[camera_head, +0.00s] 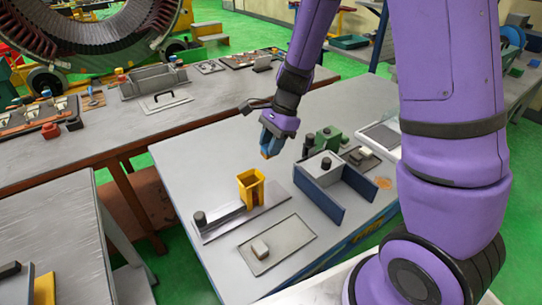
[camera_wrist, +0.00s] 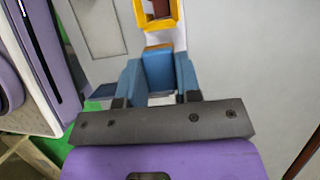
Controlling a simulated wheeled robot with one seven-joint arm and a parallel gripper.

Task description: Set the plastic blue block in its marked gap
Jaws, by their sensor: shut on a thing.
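My gripper (camera_wrist: 158,78) is shut on the blue block (camera_wrist: 158,70), which sits between its two blue fingers in the wrist view. An orange edge shows at the block's far end. In the head view my gripper (camera_head: 270,142) is held above the grey table, and the block is mostly hidden by the fingers. A yellow open-topped holder (camera_head: 251,189) stands on a grey plate (camera_head: 232,222), in front of and left of my gripper. It also shows at the wrist view's top (camera_wrist: 143,14), beyond the block and apart from it. I cannot tell which gap is the marked one.
Dark blue panels (camera_head: 318,202) flank a grey box to the right of the yellow holder. A black peg (camera_head: 200,218) stands at the plate's left end. A flat tray (camera_head: 277,243) with a small pale block lies in front. A green part (camera_head: 328,137) stands behind the box.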

